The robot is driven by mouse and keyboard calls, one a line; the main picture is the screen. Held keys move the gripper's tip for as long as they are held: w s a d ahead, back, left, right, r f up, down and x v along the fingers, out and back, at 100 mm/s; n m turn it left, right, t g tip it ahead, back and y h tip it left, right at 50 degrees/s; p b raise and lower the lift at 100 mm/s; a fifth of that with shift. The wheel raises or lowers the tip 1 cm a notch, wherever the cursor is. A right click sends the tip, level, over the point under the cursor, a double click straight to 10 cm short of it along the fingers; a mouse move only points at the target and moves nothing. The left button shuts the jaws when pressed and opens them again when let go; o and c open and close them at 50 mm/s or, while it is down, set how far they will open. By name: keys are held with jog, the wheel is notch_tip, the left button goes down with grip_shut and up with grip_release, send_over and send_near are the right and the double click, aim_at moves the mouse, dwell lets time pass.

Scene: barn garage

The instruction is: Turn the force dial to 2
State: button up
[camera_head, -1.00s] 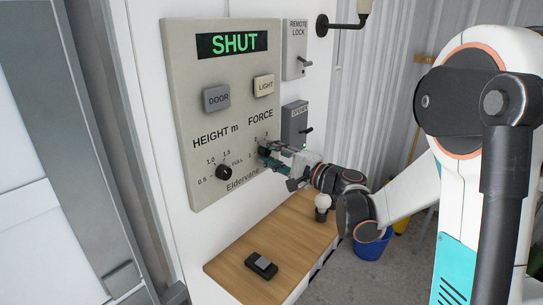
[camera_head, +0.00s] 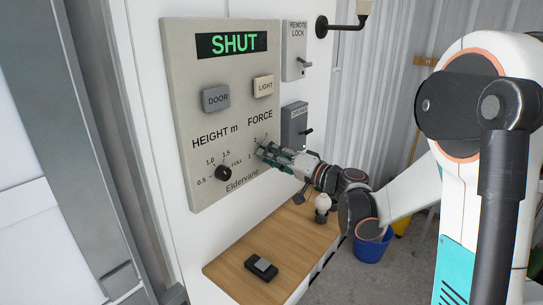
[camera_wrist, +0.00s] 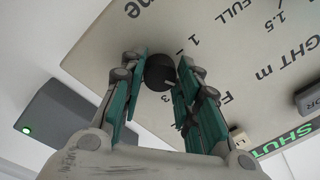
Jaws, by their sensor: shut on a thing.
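The beige control panel (camera_head: 185,110) has a green SHUT display (camera_head: 232,43), DOOR and LIGHT buttons, a black height dial (camera_head: 223,172) and a FORCE label (camera_head: 260,118). My gripper (camera_head: 262,150) is at the force dial below that label and hides most of it in the head view. In the wrist view, the round black force dial (camera_wrist: 160,72) sits between the tips of my two green-padded fingers, which are shut on it. The marks 1 and 3 show beside it.
A wooden shelf (camera_head: 225,268) below holds a dark device (camera_head: 261,267) and a white bulb-like object (camera_head: 322,203). A blue bucket (camera_head: 371,249) stands on the floor.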

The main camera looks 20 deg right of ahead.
jog(key=shift+n, duration=0.5)
jog(key=o, duration=1.1)
jog(key=shift+c, duration=0.2)
jog(key=v, duration=1.2)
